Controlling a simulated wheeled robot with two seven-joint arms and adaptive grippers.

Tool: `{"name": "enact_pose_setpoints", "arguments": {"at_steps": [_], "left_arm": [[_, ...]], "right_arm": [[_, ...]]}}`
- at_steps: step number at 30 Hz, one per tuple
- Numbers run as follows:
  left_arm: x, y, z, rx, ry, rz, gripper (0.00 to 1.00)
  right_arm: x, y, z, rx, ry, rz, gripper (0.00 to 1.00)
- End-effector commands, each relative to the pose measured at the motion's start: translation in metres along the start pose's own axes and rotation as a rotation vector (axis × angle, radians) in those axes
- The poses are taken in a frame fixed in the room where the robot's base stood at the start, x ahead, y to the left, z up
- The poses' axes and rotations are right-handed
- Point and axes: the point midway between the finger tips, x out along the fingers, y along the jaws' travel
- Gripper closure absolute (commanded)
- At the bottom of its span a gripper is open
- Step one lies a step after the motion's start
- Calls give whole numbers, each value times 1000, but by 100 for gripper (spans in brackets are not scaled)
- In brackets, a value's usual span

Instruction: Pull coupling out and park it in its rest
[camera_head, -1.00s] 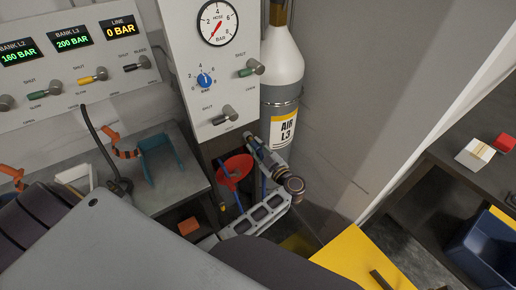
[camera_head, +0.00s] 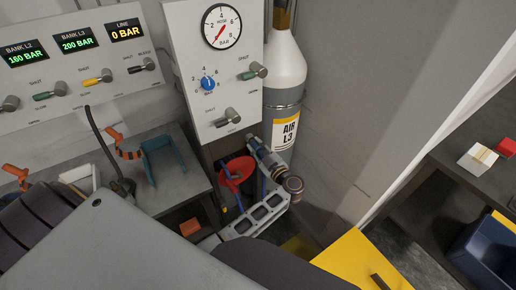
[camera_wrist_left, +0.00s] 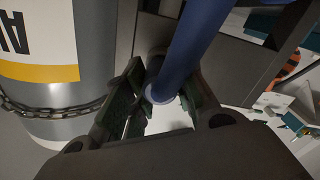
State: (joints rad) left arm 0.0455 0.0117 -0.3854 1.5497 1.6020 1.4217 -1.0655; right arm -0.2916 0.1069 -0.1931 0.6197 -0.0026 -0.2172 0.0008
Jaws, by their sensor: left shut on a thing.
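In the left wrist view, a blue cylindrical piece (camera_wrist_left: 184,48), seemingly the coupling, runs down from the top between my dark fingers. My left gripper (camera_wrist_left: 160,103) is shut on it near its lower end. The fingertips are hard to make out in that view. A teal U-shaped cradle (camera_head: 158,160), possibly the rest, stands on the bench. My right gripper is not in view.
The AIR L3 bottle (camera_head: 284,90) stands close to the gripper; a chain (camera_wrist_left: 50,110) crosses it. The gauge panel (camera_head: 203,130) is above. A yellow cabinet (camera_head: 355,258) is lower right.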

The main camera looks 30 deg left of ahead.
Motion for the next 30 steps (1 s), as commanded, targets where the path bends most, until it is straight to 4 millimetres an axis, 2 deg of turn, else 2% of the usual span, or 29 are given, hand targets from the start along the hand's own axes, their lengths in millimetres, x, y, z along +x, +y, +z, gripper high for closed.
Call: {"name": "enact_pose_setpoints", "arguments": {"at_steps": [21,22,27,30], "left_arm": [[11,0,-1,-1,1,0,100],[11,0,-1,-1,1,0,71],[11,0,0,-1,0,0,50],[10,0,0,0,0,0,50]], "right_arm": [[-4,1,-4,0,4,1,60],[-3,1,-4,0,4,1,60],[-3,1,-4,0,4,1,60],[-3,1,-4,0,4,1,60]]}}
